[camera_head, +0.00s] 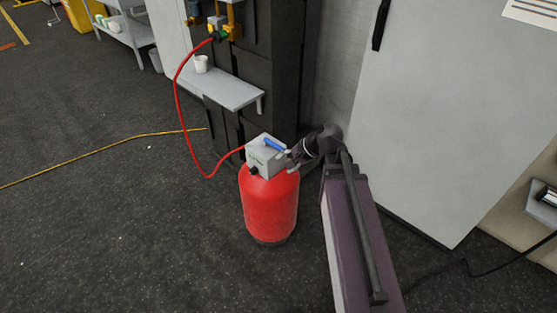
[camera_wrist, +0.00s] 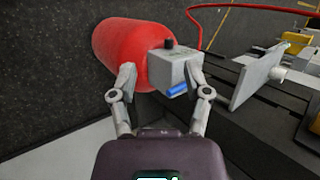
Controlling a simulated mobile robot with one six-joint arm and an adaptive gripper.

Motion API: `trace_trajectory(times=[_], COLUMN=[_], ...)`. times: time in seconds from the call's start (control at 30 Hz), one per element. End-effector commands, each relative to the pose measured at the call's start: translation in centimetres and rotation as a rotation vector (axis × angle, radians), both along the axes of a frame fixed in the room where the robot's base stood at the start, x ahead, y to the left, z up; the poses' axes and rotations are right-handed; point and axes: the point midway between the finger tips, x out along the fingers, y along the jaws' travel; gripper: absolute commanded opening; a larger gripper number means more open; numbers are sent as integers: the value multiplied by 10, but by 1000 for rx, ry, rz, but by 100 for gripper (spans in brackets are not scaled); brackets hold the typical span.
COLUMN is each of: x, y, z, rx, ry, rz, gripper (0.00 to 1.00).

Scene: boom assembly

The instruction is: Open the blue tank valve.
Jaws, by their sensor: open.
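The red tank (camera_head: 268,205) stands upright on the floor, with a grey valve box (camera_head: 265,158) on top. The blue valve handle (camera_head: 274,145) is on the upper side of this box. In the wrist view the blue handle (camera_wrist: 177,90) lies between the fingers, on the near face of the grey box (camera_wrist: 176,69). My gripper (camera_wrist: 163,80) is open, with its fingertips on either side of the box and a gap around the handle. In the head view my gripper (camera_head: 290,160) is just right of the box, its fingers partly hidden.
A red hose (camera_head: 177,100) runs from the valve box up to fittings (camera_head: 217,28) on the dark cabinet. A small shelf (camera_head: 228,91) with a white cup (camera_head: 201,64) stands behind the tank. A large grey panel (camera_head: 440,120) is to the right.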

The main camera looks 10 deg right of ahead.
Motion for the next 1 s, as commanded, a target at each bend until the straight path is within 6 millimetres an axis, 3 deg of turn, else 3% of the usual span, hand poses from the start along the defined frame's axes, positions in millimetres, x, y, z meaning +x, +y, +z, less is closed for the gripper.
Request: trace_trajectory(times=[0.03,0.1,0.57,1.0], x=[5,11,48,78], y=[-1,-3,-21,-56], z=[-17,-25,-72,-112], rx=[38,92,471,864], ry=[1,5,51,130], rz=[-35,-83,-382,-628], gripper=[62,62,62,62])
